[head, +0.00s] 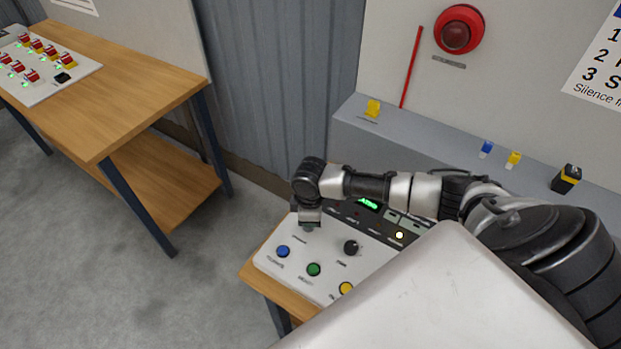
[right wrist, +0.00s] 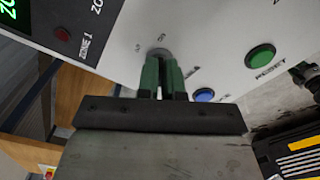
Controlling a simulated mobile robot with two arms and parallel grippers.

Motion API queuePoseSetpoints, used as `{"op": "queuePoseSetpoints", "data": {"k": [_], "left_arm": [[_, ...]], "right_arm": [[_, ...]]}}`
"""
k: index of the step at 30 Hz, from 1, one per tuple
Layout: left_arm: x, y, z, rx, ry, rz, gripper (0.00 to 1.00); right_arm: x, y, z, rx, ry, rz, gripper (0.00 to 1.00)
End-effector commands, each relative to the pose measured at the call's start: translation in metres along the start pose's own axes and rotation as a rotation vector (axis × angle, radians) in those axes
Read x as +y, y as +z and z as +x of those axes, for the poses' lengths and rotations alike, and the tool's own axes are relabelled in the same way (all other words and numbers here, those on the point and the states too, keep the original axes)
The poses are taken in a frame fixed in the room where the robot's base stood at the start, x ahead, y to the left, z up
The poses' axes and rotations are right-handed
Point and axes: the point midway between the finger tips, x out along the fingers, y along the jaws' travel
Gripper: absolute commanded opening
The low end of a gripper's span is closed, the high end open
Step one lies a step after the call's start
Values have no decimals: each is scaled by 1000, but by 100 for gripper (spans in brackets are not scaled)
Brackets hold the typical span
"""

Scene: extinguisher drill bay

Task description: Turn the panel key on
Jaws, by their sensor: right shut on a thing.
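The alarm panel (head: 322,246) is a white sloped box on a small wooden table. It also shows in the right wrist view (right wrist: 215,48). My right gripper (head: 308,221) reaches over the panel's upper left corner. In the right wrist view its two green-padded fingers (right wrist: 163,77) are shut at the round key switch (right wrist: 158,53). The key itself is hidden between the fingers, so its angle cannot be seen. Small labels sit beside the switch. My left gripper is not in view.
The panel has a blue button (head: 283,251), a green button (head: 314,269), a yellow button (head: 346,288) and a black knob (head: 351,247). A lit green display (head: 369,203) is partly behind my arm. A grey ledge (head: 350,125) runs behind. A wooden table (head: 135,85) stands left.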

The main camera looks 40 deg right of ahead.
Motion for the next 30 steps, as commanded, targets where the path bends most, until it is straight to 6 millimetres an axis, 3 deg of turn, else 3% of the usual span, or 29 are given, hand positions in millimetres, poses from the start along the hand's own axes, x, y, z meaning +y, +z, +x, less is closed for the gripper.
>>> {"op": "queuePoseSetpoints", "data": {"k": [9,12,15,25,30], "left_arm": [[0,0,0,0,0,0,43],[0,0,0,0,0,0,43],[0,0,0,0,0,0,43],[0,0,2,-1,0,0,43],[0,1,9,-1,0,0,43]], "right_arm": [[1,0,0,0,1,5,0],[1,0,0,0,1,5,20],[1,0,0,0,1,4,32],[1,0,-5,2,1,3,32],[1,0,-30,3,5,0,32]]}}
